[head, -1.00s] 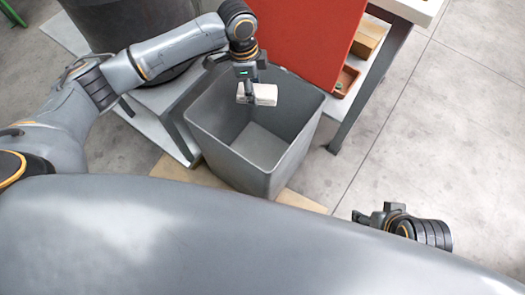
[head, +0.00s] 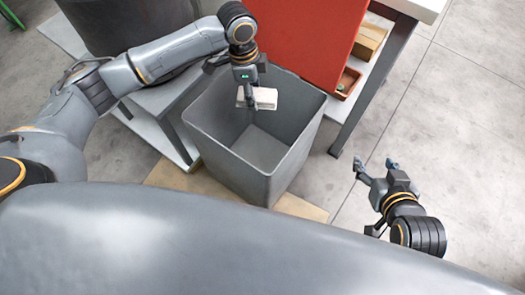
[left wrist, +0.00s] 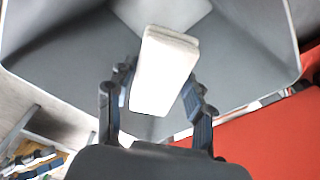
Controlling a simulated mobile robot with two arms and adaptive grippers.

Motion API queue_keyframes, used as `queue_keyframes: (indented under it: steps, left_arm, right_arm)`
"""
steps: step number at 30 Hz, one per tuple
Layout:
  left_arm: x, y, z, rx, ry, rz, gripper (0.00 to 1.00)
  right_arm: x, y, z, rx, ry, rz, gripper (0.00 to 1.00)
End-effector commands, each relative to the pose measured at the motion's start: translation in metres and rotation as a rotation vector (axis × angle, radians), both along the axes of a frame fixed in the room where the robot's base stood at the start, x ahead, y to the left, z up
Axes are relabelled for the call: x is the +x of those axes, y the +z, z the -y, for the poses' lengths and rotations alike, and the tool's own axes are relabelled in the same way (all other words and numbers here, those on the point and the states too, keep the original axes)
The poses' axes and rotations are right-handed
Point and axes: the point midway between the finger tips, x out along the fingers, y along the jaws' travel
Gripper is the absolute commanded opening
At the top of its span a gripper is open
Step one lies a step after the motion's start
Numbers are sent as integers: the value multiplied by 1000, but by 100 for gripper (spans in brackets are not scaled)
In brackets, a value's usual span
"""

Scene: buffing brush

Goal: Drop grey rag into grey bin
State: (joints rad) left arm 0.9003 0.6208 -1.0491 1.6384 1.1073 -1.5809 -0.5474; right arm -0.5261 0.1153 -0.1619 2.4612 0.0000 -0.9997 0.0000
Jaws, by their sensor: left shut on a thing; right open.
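The grey rag (head: 265,98) is a pale, nearly white folded block. My left gripper (head: 251,97) is shut on it and holds it over the open mouth of the grey bin (head: 228,168), near the bin's back side. In the left wrist view, the rag (left wrist: 163,72) sits between the two fingers of the left gripper (left wrist: 157,88), with the walls of the bin (left wrist: 60,52) around and below it. My right gripper (head: 375,167) is open and empty, to the right of the bin and apart from it.
A red panel (head: 310,40) stands right behind the bin, beside a table (head: 375,90) with small wooden trays (head: 348,83). A large dark drum (head: 125,22) stands on a pale platform at the back left. The floor at right is clear.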

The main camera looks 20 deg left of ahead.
Motion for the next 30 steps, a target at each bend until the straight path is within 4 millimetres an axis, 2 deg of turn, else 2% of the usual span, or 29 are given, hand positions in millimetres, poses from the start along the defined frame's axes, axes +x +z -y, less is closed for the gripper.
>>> queue_keyframes:
  steps: [8, 9, 12, 23, 26, 30]
  left_arm:
    - [0, 0, 0, 0, 0, 1, 27]
    - [0, 0, 0, 0, 0, 0, 58]
    - [0, 0, 0, 0, 0, 1, 78]
    - [0, 2, 0, 0, 0, 1, 78]
    - [1, 11, -1, -1, 0, 2, 78]
    - [0, 36, -4, 0, 1, 5, 78]
  right_arm:
    - [1, 1, -1, 2, 1, 6, 61]
    - [1, 1, 0, 2, 1, 6, 61]
    - [1, 1, 0, 1, 0, 6, 61]
    - [1, 1, 0, 2, 1, 5, 61]
    - [1, 1, 0, 2, 1, 5, 61]
    - [1, 1, 0, 2, 1, 5, 61]
